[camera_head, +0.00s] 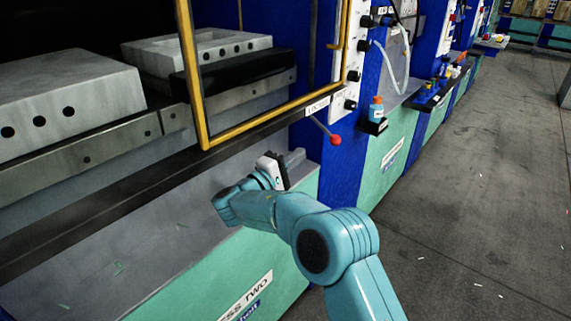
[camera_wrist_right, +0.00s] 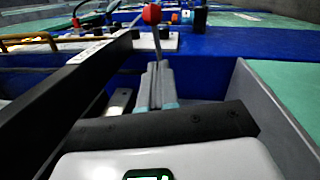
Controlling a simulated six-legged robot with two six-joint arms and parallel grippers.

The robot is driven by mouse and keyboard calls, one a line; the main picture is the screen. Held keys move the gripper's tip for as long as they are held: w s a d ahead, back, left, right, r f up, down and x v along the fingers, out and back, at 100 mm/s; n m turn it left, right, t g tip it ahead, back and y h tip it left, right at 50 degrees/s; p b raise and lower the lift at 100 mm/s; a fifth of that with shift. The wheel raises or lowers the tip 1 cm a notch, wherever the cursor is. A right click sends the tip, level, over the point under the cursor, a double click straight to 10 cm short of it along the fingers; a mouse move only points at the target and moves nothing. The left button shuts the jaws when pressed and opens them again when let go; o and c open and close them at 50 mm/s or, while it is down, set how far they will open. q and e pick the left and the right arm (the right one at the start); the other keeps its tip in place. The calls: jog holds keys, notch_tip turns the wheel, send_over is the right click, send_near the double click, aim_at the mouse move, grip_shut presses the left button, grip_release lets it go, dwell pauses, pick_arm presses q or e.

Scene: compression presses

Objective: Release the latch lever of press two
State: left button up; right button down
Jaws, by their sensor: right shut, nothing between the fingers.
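The latch lever (camera_head: 335,140) of press two is a thin metal rod with a red ball knob, pointing down and to the right from beside a small label under the yellow frame. In the right wrist view the lever (camera_wrist_right: 152,14) stands beyond my fingertips, red ball at the top. My right gripper (camera_head: 294,158) is below and left of the knob in the head view. Its grey fingers (camera_wrist_right: 157,72) are shut together with nothing between them. They look apart from the knob; whether they touch the rod I cannot tell. My left gripper is not in view.
The yellow guard frame (camera_head: 203,90) stands over the press bed with grey blocks. A panel of black knobs (camera_head: 350,75) and a blue bottle (camera_head: 376,108) on a small shelf are right of the lever. The grey floor (camera_head: 470,200) at right is open.

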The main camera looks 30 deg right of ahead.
jog(key=d+r, duration=0.1)
jog(key=d, duration=0.5)
jog(key=shift+s+d, duration=0.25)
jog(key=shift+s, duration=0.1)
jog(key=shift+r, duration=0.1)
